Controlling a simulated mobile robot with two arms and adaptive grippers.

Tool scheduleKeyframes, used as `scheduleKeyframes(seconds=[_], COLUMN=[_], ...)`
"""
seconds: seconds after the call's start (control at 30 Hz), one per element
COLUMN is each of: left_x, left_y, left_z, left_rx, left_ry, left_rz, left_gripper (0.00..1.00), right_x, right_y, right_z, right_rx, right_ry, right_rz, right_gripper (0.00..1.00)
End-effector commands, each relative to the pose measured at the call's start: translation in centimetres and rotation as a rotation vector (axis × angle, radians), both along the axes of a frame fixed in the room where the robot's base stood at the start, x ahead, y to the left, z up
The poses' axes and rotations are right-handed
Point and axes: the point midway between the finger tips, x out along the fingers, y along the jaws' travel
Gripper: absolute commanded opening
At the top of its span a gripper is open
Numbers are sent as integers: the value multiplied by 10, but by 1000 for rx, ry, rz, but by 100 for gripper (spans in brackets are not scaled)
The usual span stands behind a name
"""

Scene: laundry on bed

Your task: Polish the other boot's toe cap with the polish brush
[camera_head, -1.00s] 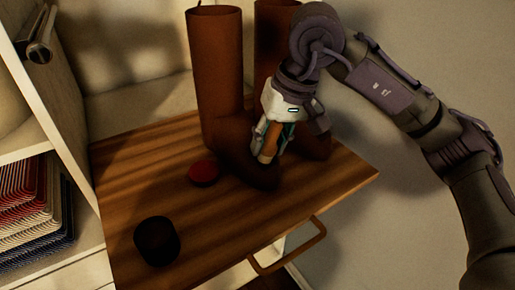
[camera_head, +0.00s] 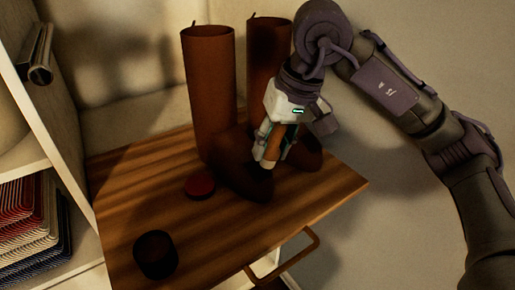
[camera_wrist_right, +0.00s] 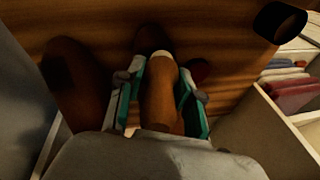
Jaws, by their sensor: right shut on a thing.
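Two tall brown boots stand side by side on a wooden tabletop. The left boot (camera_head: 212,95) has its toe pointing toward the front right. The right boot (camera_head: 262,70) is partly hidden behind my right arm, and its toe shows right of the gripper. My right gripper (camera_head: 270,150) is shut on the polish brush (camera_head: 272,140), a wooden-handled brush pointing down. The brush's lower end is at the left boot's toe; I cannot tell whether it touches. The wrist view shows the brush (camera_wrist_right: 160,95) between the fingers, with a boot (camera_wrist_right: 75,80) to its left. My left gripper is out of view.
A red round tin (camera_head: 200,186) lies left of the left boot's toe. A black cylinder (camera_head: 155,254) stands at the front left of the tabletop (camera_head: 225,240). Shelves with folded cloths (camera_head: 30,225) are at the left, and a wall is behind. The front tabletop is mostly clear.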

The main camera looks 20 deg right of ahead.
Motion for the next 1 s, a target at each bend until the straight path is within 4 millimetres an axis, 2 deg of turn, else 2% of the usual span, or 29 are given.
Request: scheduleKeyframes(seconds=[0.03,0.1,0.5,0.83,1.0], left_x=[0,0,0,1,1], left_y=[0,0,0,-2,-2], left_z=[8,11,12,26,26], left_rx=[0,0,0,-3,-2], left_ry=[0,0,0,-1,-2], left_rz=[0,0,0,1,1], left_gripper=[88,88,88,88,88], right_x=[0,-3,-5,-15,-17], right_y=[-7,-8,-9,-12,-13], right_z=[16,21,25,49,51], right_rx=[-2,-2,-2,-2,-3], right_ry=[-15,-14,-15,-16,-14], right_rz=[-14,-14,-14,-13,-13], right_gripper=[12,12,12,12,12])
